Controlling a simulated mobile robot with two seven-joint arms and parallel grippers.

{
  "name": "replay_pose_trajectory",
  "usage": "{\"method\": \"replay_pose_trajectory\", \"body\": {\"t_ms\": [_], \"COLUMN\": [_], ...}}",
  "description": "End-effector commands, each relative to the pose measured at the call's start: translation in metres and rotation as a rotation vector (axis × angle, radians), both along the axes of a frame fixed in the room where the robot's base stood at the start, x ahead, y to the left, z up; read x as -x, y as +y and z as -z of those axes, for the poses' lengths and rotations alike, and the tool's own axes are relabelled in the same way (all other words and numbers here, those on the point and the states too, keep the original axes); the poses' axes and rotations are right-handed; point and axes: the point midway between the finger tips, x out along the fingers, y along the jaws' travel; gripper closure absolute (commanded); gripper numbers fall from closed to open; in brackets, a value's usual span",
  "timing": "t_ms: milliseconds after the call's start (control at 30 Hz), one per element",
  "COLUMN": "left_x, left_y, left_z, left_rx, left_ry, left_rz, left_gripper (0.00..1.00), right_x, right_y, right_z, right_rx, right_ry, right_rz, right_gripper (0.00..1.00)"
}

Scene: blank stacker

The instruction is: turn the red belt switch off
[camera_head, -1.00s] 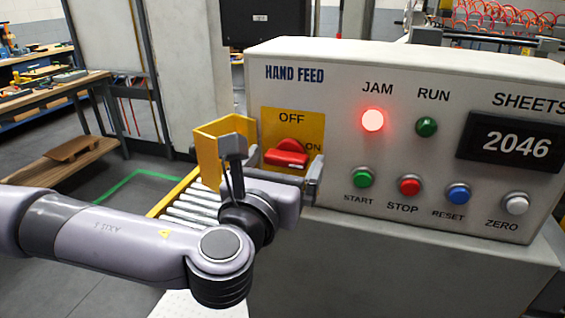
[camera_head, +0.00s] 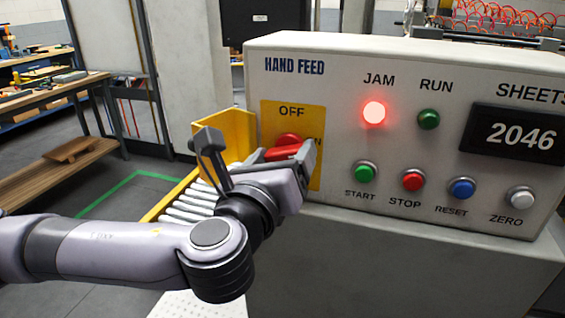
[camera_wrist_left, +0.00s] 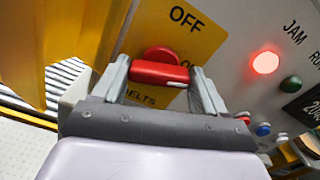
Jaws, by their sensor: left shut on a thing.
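The red belt switch (camera_head: 285,148) is a rotary handle on a yellow plate (camera_head: 313,178) marked OFF at the top and ON at the right. My left gripper (camera_head: 285,157) is at the switch, its fingers on either side of the red handle. In the left wrist view the red handle (camera_wrist_left: 158,73) lies crosswise between the two fingertips (camera_wrist_left: 160,78), and the gripper is shut on it. The handle points roughly sideways, toward the ON side. The gripper hides part of the handle and the word ON. My right gripper is not in view.
Right of the switch on the panel are the green START (camera_head: 364,172), red STOP (camera_head: 413,180), blue RESET (camera_head: 461,188) and white ZERO (camera_head: 521,198) buttons. The JAM lamp (camera_head: 374,112) glows red. A yellow guard (camera_head: 238,132) and rollers (camera_head: 190,208) are on the left.

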Motion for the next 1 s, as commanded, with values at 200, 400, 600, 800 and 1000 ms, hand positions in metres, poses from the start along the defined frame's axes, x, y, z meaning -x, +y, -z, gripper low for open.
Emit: {"method": "replay_pose_trajectory", "body": {"t_ms": [200, 400, 600, 800, 1000], "left_x": [0.0, 0.0001, 0.0001, 0.0001, 0.0001], "left_y": [0.0006, 0.0005, 0.0007, 0.0008, 0.0008], "left_z": [0.0033, 0.0029, 0.0025, 0.0025, 0.0026], "left_rx": [0.199, 0.38, 0.561, 0.74, 0.908], "left_ry": [0.07, 0.128, 0.187, 0.246, 0.3], "left_rz": [-0.002, -0.001, -0.001, -0.002, -0.003], "left_gripper": [0.58, 0.58, 0.58, 0.58, 0.58], "right_x": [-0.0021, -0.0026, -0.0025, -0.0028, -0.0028], "right_y": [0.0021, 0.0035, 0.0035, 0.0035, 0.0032], "right_z": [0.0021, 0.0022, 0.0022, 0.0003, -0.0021], "right_rx": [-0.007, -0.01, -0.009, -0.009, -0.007], "right_ry": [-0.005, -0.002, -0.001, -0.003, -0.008], "right_rz": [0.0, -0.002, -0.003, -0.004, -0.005], "right_gripper": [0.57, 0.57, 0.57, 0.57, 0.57]}}
